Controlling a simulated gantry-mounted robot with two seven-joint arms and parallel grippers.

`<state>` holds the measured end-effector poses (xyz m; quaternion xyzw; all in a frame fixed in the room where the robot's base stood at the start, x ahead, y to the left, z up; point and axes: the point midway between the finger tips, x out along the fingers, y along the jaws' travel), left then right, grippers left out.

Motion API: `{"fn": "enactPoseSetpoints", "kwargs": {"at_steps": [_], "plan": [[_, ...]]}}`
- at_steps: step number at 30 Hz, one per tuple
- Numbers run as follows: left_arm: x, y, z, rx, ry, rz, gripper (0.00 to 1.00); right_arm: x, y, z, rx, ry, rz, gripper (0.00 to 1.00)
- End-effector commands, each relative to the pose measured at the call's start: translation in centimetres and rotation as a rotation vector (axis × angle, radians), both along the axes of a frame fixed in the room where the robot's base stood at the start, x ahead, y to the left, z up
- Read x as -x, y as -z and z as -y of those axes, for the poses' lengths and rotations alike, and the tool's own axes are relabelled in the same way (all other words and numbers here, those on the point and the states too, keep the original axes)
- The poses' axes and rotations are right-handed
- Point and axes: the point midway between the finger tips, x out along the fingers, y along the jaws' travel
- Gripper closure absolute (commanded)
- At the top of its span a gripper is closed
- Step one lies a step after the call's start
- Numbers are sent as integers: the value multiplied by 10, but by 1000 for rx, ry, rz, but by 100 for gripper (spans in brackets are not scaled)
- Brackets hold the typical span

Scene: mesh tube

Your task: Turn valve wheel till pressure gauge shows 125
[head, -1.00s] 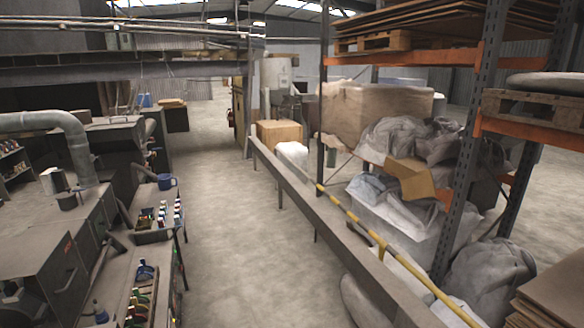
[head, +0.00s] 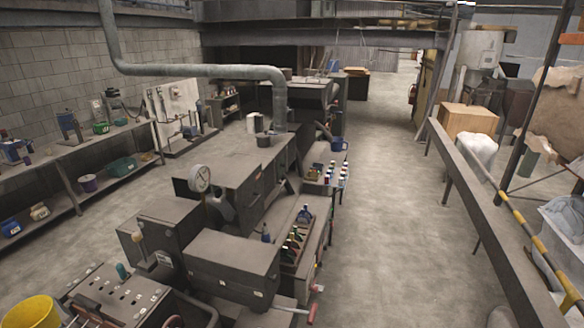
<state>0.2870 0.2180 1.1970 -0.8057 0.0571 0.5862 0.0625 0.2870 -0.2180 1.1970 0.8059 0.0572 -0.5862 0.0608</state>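A round gauge with a white dial (head: 199,178) stands upright on the grey machinery, left of centre in the head view. Its dial is too small to read. I cannot make out a valve wheel for certain. A dark rounded part (head: 221,206) sits just below and right of the gauge, but I cannot tell what it is. Neither of my grippers is in view.
Grey machine benches (head: 262,255) fill the middle foreground. A yellow bucket (head: 30,312) is at bottom left. A shelf bench (head: 75,155) lines the block wall. A clear concrete aisle (head: 385,190) runs right of the machines, bounded by a long rail (head: 480,190).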

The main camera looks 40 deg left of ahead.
Motion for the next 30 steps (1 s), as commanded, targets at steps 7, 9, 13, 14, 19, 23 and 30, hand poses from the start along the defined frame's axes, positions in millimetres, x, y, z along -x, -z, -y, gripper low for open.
{"fn": "enactPoseSetpoints", "kwargs": {"at_steps": [7, 9, 13, 14, 19, 23, 30], "plan": [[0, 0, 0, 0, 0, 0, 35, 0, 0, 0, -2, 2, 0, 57], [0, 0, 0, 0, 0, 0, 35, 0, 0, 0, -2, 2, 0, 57], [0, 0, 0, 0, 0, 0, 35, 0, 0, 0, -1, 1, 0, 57], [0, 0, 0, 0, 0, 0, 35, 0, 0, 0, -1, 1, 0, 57], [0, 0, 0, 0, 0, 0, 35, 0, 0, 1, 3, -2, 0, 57], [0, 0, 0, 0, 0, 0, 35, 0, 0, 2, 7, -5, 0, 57], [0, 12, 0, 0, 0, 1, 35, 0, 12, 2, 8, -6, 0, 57]]}}
